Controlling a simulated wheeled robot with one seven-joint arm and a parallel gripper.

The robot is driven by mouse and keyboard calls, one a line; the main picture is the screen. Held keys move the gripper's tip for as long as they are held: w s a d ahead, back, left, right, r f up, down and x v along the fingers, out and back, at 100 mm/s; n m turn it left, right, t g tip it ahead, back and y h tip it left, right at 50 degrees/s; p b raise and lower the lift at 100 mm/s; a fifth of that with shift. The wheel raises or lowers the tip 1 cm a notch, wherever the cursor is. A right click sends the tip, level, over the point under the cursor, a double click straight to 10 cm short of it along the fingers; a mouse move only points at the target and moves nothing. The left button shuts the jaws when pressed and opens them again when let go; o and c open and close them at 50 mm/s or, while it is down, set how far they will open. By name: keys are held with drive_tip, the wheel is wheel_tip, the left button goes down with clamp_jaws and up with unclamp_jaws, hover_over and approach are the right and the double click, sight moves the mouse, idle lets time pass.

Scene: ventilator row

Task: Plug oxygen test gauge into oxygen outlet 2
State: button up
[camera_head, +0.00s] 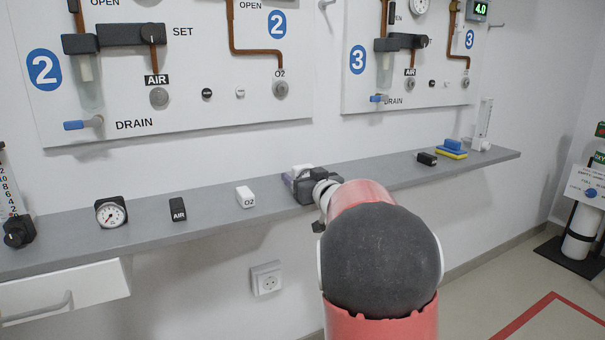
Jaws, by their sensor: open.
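Oxygen outlet 2 (280,89) is a round grey port under the "O2" label on the left wall panel, with nothing plugged in. A round black-rimmed dial gauge (110,211) stands on the shelf at the left; I cannot read a gas name on it. A white block marked O2 (245,197) sits on the shelf left of my gripper. My gripper (300,184) is open at the shelf, mostly hidden behind my arm. A small white object (301,171) shows at its fingers; I cannot tell what it is or whether they touch it.
The grey shelf (215,208) also holds a black AIR block (178,209), a black block (426,158), a blue-yellow sponge (452,149) and flowmeters at both ends. The AIR outlet (159,97) and blue drain valve (84,124) are on the same panel. Shelf between gripper and black block is clear.

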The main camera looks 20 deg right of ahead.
drive_tip(key=shift+w, duration=0.35)
idle(0.4)
drive_tip(key=c, duration=1.3)
drive_tip(key=shift+r+p, duration=0.95)
drive_tip(key=s, duration=1.4)
drive_tip(key=shift+d, duration=0.2)
